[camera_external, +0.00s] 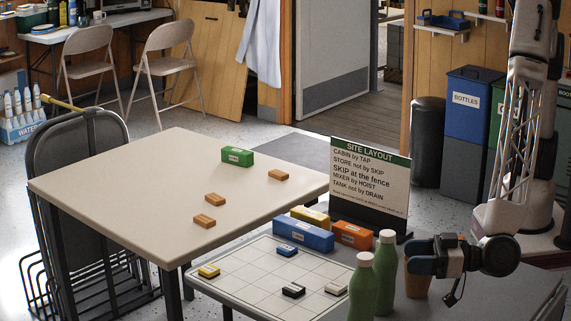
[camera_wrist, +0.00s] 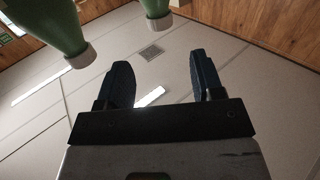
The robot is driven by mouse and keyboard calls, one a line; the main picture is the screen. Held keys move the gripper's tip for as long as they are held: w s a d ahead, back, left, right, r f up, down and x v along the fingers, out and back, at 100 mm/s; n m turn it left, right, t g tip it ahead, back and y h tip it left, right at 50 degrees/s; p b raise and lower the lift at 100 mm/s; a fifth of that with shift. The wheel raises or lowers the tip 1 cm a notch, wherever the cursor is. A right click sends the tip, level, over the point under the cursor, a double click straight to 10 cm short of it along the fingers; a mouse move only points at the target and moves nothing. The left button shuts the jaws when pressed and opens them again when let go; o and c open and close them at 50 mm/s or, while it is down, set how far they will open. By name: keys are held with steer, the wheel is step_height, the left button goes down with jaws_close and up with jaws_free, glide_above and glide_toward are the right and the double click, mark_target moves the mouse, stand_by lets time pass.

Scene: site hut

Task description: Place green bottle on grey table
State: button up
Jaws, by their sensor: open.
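Two green bottles with pale caps stand upright at the front: one nearer the camera (camera_external: 362,290) and one just behind it to the right (camera_external: 385,275). In the wrist view their tops show at the upper left (camera_wrist: 40,25) and top middle (camera_wrist: 155,8), caps pointing down. My gripper (camera_external: 410,256) is open and empty, just right of the rear bottle at about neck height, fingers pointing left. The wrist view shows its two fingers apart with nothing between them (camera_wrist: 160,80). A dark grey tabletop (camera_external: 505,295) lies at the lower right. The bottles' bases are partly cut off or hidden.
A brown cup (camera_external: 418,284) stands below my gripper. A gridded board (camera_external: 245,283) carries small blocks; blue (camera_external: 303,235) and orange (camera_external: 352,235) blocks and a sign (camera_external: 370,180) stand behind it. A large beige table (camera_external: 130,180) at left has much free room.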

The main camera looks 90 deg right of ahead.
steer(key=w+d+r+g+y, duration=0.3)
steer(key=w+d+r+y, duration=0.1)
steer(key=w+d+r, duration=0.55)
steer(key=s+d+r+n+g+y, duration=0.15)
steer(key=d+r, duration=0.25)
steer(key=d, duration=0.4)
steer(key=s+d+r+n+g+y, duration=0.15)
steer(key=d+r, duration=0.25)
steer(key=d, duration=0.4)
steer(key=s+d+r+g+h, duration=0.1)
steer(key=s+d+r+g, duration=0.1)
steer(key=s+d, duration=0.55)
steer(key=s+d+r+g, duration=0.15)
steer(key=s+d, duration=0.25)
steer(key=d, duration=0.7)
steer(key=s+d+f+m+g+h, duration=0.1)
steer(key=s+d+g+h, duration=0.2)
steer(key=s+d, duration=1.2)
steer(key=s+g, duration=0.2)
steer(key=s, duration=0.2)
steer(key=shift+m+g+h, duration=0.3)
steer(key=shift+g, duration=0.05)
